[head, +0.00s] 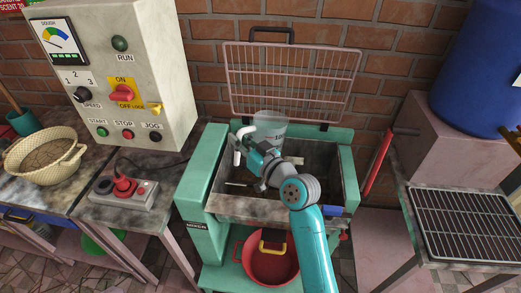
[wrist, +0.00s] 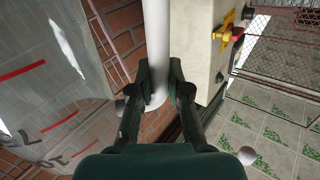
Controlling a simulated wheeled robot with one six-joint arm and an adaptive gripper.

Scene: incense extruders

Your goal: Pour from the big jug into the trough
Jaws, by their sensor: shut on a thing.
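The big jug (head: 270,127) is translucent, with a white handle (head: 237,158). It is held over the rear of the trough (head: 322,160), an open grey metal basin in a teal mixer frame. The jug looks close to upright in the head view; my arm hides its lower part. My gripper (head: 246,143) is shut on the handle. In the wrist view the fingers of my gripper (wrist: 160,75) close around the white handle (wrist: 157,35). The clear jug wall (wrist: 60,100) with red marks fills the left side. I cannot make out its contents.
The wire guard (head: 290,82) stands raised behind the trough. A red lever (head: 378,163), wire rack (head: 465,222) and blue barrel (head: 480,70) are at right. A red pot (head: 270,265) sits below.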

